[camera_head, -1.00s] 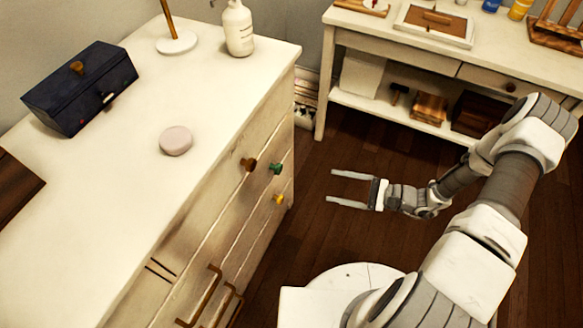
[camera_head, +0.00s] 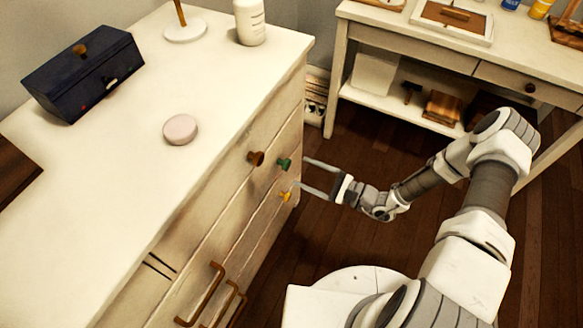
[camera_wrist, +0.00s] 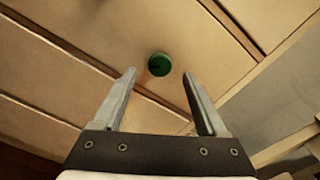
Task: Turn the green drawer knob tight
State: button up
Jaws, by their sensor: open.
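The green knob (camera_head: 284,164) sits on the front of the cream dresser (camera_head: 230,190), near its right end. A brown knob (camera_head: 256,158) is to its left and a yellow knob (camera_head: 285,196) is below it. My gripper (camera_head: 303,172) is open and empty, its two fingers pointing at the dresser front close to the green knob. In the wrist view the green knob (camera_wrist: 159,64) is a round disc with a dark mark, just beyond and between the fingertips (camera_wrist: 160,71). The fingers appear apart from it.
The dresser top holds a dark blue box (camera_head: 84,72), a pink round object (camera_head: 180,129) and a white bottle (camera_head: 249,22). Bar handles (camera_head: 204,294) stick out of the dresser's lower left front. A cream table (camera_head: 400,50) stands at the back right. Wooden floor lies between.

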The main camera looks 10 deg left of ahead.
aim_at(289, 166)
jog(key=x, duration=0.5)
jog(key=shift+b, duration=0.35)
grip_shut()
jog(key=shift+m, duration=0.3)
